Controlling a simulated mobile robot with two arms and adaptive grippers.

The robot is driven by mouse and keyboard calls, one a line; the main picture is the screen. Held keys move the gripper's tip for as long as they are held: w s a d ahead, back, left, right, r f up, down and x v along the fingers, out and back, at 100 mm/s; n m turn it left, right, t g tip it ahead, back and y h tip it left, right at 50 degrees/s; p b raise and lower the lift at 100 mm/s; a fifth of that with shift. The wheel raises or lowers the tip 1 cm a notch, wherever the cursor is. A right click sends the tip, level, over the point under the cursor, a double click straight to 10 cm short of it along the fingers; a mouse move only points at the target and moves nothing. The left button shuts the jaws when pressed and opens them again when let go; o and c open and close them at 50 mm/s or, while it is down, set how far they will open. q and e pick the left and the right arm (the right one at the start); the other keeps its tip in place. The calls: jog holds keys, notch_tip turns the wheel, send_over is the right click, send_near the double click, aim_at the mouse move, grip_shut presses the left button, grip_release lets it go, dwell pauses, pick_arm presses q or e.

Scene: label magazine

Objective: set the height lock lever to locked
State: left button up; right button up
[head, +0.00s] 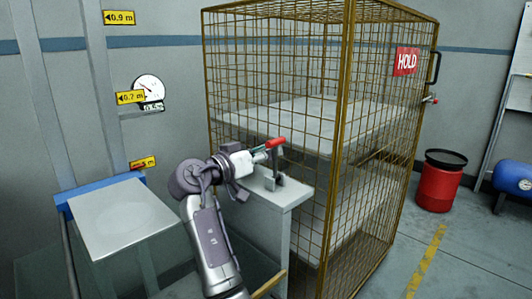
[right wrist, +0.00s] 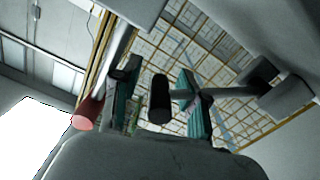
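A lever with a red handle (head: 275,143) stands on a pale pedestal (head: 298,190) beside the cage, on a grey post and bracket. No lock marking is legible by it. My right gripper (head: 262,155) is at the top of this lever, close to the red handle. In the right wrist view, my right gripper (right wrist: 160,102) has its two teal-padded fingers apart, with a dark knob (right wrist: 160,98) between them and visible gaps. A rod runs from near the knob to a grey bracket (right wrist: 285,97). A red cylinder (right wrist: 88,113) shows outside the left finger. My left gripper is not in view.
A grey platform (head: 120,218) is at left, below height labels and a round gauge (head: 149,88). A red bin (head: 439,185) stands right; the floor before it is clear.

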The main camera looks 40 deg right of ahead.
jog(key=shift+a, duration=0.15)
jog(key=a, duration=1.1)
jog(key=shift+s+a, duration=0.4)
jog(key=shift+s, duration=0.05)
